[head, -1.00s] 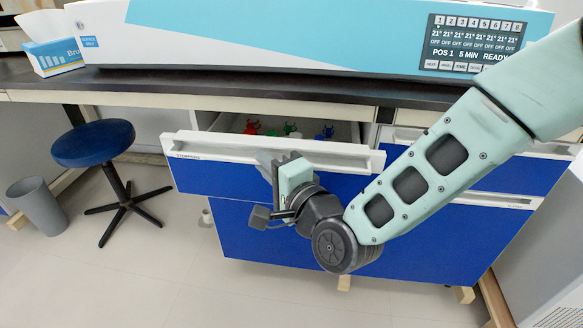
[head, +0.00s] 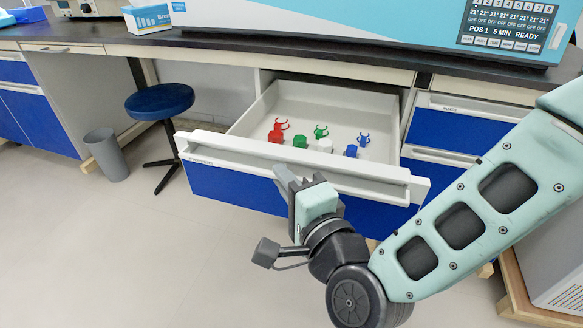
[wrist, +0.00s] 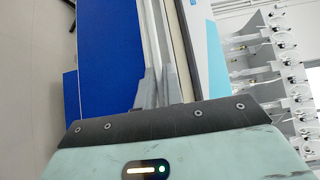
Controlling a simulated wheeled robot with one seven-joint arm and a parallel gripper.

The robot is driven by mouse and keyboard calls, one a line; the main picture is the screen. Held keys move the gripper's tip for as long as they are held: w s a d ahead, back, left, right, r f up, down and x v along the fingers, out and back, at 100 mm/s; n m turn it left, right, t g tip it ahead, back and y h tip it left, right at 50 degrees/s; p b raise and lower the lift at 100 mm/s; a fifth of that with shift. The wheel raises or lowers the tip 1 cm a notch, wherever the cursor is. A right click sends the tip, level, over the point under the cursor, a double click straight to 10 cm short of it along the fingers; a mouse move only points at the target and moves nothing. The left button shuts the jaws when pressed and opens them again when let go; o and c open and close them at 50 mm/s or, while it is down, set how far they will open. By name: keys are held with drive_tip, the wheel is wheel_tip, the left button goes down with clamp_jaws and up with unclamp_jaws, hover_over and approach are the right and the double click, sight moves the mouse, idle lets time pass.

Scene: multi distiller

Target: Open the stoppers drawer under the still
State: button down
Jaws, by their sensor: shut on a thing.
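The stoppers drawer (head: 300,163) is pulled well out from under the still (head: 340,22) in the head view, with its white inside showing. Inside lie red stoppers (head: 275,135), green stoppers (head: 300,142), a white stopper (head: 325,146) and blue stoppers (head: 352,150). My gripper (head: 285,178) is at the drawer's white front rail, near its middle, and is shut on the rail-like handle. In the wrist view, the fingers (wrist: 158,90) meet the pale rail beside the blue front (wrist: 110,60). The exact contact of the fingertips is hard to see.
A blue stool (head: 160,102) and a grey bin (head: 106,155) stand to the left. Shut blue drawers (head: 455,130) are right of the open one. A box (head: 147,19) sits on the dark bench top. The floor at front left is clear.

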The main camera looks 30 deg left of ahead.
drive_tip(key=shift+s+d, duration=0.2)
drive_tip(key=shift+s, duration=0.5)
drive_tip(key=c, duration=1.5)
unclamp_jaws()
drive_tip(key=shift+s+d, duration=0.1)
